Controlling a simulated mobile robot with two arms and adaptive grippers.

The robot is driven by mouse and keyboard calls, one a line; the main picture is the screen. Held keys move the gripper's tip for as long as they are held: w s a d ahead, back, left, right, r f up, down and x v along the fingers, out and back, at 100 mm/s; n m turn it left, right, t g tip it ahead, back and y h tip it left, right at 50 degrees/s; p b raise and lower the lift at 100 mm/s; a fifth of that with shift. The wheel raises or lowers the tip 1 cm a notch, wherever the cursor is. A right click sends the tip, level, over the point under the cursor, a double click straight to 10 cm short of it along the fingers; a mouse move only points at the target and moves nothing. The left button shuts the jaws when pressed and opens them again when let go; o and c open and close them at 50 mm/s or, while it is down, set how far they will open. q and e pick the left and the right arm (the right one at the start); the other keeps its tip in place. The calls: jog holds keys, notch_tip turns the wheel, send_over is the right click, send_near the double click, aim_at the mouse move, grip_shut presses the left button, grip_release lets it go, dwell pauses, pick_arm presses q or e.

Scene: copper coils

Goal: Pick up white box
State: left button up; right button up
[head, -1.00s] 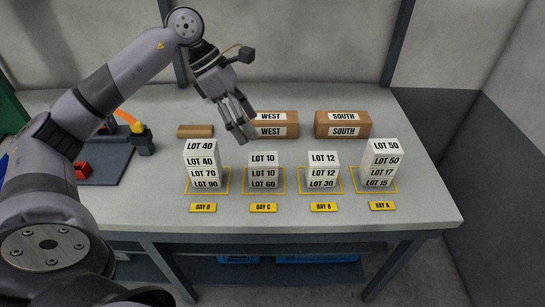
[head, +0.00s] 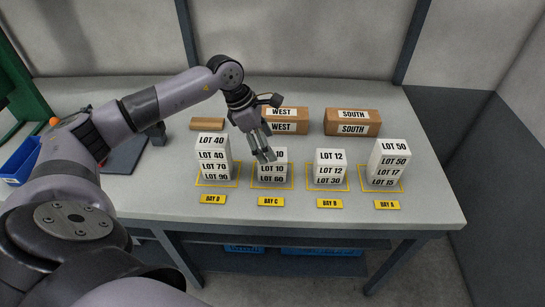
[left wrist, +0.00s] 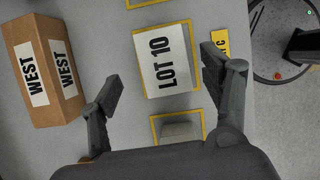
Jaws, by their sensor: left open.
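White boxes labelled LOT stand in stacks in yellow-outlined bays on the table. My left gripper (head: 265,158) is open, fingers pointing down, at the bay C stack (head: 272,170), and partly covers its top label. In the left wrist view, the white LOT 10 box (left wrist: 167,60) shows between the two open fingers of my left gripper (left wrist: 160,70), apart from both. The other stacks are at bay D (head: 212,158), with LOT 40 on top, bay B (head: 329,167), with LOT 12 on top, and bay A (head: 388,163), with LOT 50 on top. My right gripper is out of view.
Brown WEST boxes (head: 287,127) and SOUTH boxes (head: 352,122) stand behind the stacks. A flat brown piece (head: 208,124) lies behind bay D. A blue bin (head: 20,162) is at the far left. The table (head: 432,200) is clear at its front right.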

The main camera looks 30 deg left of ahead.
pick_arm(q)
jog(key=p+x, duration=0.1)
jog(key=x, duration=0.1)
jog(key=p+x, duration=0.1)
jog(key=x, duration=0.1)
jog(key=shift+s+d+f, duration=0.1)
jog(key=shift+s+f, duration=0.1)
jog(key=shift+f, duration=0.05)
jog(key=shift+w+f, duration=0.1)
jog(key=shift+f, duration=0.15)
jog(key=shift+c, duration=0.3)
jog(key=c, duration=1.3)
jog(key=shift+r, duration=0.1)
